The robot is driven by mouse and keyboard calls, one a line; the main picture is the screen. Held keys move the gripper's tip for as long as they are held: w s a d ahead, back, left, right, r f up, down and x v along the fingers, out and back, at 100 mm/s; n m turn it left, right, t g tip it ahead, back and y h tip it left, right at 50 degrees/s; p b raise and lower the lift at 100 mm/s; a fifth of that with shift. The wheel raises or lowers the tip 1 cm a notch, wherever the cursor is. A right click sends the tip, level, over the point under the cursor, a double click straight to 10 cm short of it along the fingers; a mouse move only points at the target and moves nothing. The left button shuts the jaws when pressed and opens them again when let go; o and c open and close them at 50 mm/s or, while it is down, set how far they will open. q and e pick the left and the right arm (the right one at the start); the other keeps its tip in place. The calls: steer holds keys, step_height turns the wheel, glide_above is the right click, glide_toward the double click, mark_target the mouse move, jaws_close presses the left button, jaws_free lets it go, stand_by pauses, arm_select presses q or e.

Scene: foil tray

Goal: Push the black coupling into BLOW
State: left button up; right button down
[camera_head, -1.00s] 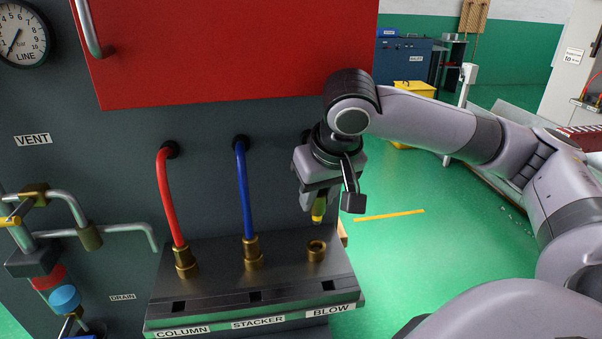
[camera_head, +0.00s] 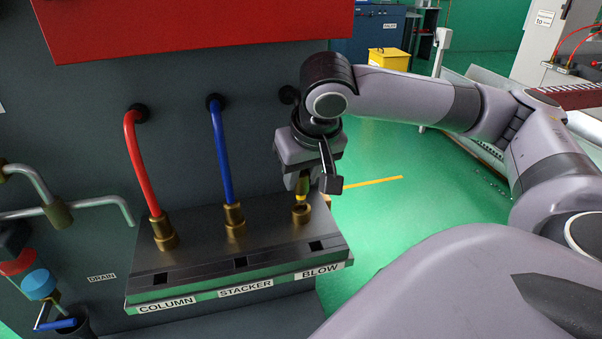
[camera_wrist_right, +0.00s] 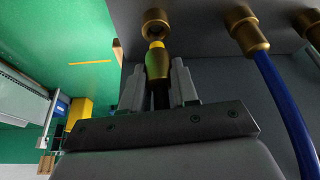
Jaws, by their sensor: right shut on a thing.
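My right gripper (camera_head: 302,180) is shut on the dark coupling, above the BLOW station at the right end of the metal block. The coupling (camera_head: 302,188) is dark olive with a yellow band and points down. In the right wrist view the coupling (camera_wrist_right: 157,64) sits between the fingers of the gripper (camera_wrist_right: 158,86). Its banded end meets the rim of the brass BLOW socket (camera_wrist_right: 156,22) there. In the head view that socket (camera_head: 302,216) is directly below the coupling. I cannot tell whether the tip is inside it. My left gripper is not in view.
A red hose (camera_head: 138,165) runs into the COLUMN socket and a blue hose (camera_head: 222,155) into the STACKER socket, left of BLOW. The dark panel (camera_head: 75,130) stands behind. Green floor (camera_head: 390,215) lies open to the right.

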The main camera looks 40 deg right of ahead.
mark_target(301, 190)
steer(key=shift+f, duration=1.3)
steer(key=shift+f+b, duration=0.35)
steer(key=shift+f, duration=0.2)
steer(key=c, duration=0.8)
jaws_free()
steer(key=p+v, duration=0.1)
steer(key=v, duration=0.6)
steer(key=shift+w, duration=0.1)
steer(key=shift+r, duration=0.15)
